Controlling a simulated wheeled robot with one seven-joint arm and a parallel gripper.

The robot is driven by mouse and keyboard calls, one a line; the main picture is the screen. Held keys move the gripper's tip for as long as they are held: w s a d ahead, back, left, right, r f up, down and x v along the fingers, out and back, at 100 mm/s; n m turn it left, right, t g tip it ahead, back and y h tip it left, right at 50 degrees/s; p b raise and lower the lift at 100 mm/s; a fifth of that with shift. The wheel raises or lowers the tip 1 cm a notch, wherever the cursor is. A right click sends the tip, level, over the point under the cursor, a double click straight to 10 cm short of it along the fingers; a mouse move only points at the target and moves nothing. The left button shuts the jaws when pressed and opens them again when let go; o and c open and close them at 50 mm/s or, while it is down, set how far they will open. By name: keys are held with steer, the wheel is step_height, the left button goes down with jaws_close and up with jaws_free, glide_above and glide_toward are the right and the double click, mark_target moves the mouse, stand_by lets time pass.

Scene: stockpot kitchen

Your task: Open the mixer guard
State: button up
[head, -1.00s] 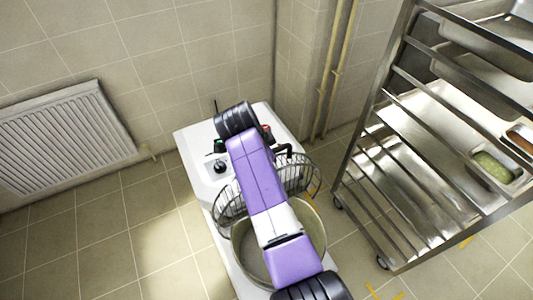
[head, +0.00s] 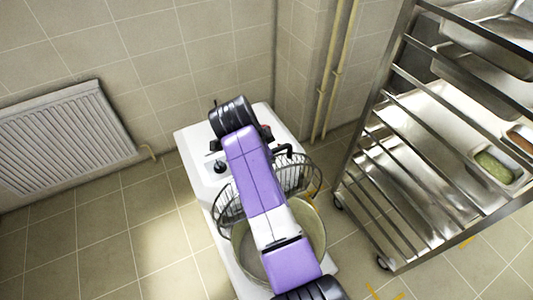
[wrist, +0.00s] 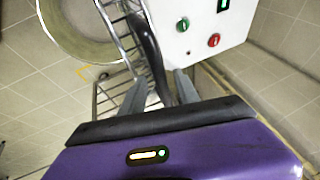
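The mixer is a white machine (head: 192,158) with a steel bowl (head: 318,228) and a wire guard (head: 297,174) around the bowl's rim. My purple arm hides part of both. In the wrist view the guard's bars (wrist: 126,38) run beside the bowl (wrist: 75,48). A thick black curved handle (wrist: 149,42) comes down from the guard. My gripper (wrist: 160,84) has its two grey fingers apart, one on each side of this handle. I see no clear contact with it. My arm hides the gripper in the head view.
The control face has a green button (wrist: 183,24) and a red button (wrist: 214,40), close to my right finger. A steel tray rack (head: 410,150) stands at the right. A radiator (head: 65,135) is on the left wall. Floor at the left is free.

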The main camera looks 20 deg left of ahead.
steer(key=shift+v, duration=2.75)
steer(key=w+a+r+n+t+y, duration=0.4)
steer(key=a+r+n+y, duration=0.1)
steer(key=a+r+n, duration=0.15)
steer(key=s+d+f+n+t+y, duration=0.1)
steer(key=s+d+f+n+t, duration=0.15)
steer(key=s+d, duration=0.75)
steer(key=s+d+f+n+t+y, duration=0.2)
steer(key=s+d+f+t, duration=0.2)
steer(key=d, duration=1.2)
steer(key=s+d+r+m+h, duration=0.1)
steer(key=s+d+h, duration=0.2)
steer(key=s+d, duration=0.7)
steer(key=s+d+r+m+g+h, duration=0.1)
steer(key=s+d+h, duration=0.3)
steer(key=s+d, duration=0.7)
steer(key=s, duration=0.7)
steer(key=shift+s+d+m+h, duration=0.2)
steer(key=shift+d+m+h, duration=0.1)
steer(key=shift+d+m, duration=0.1)
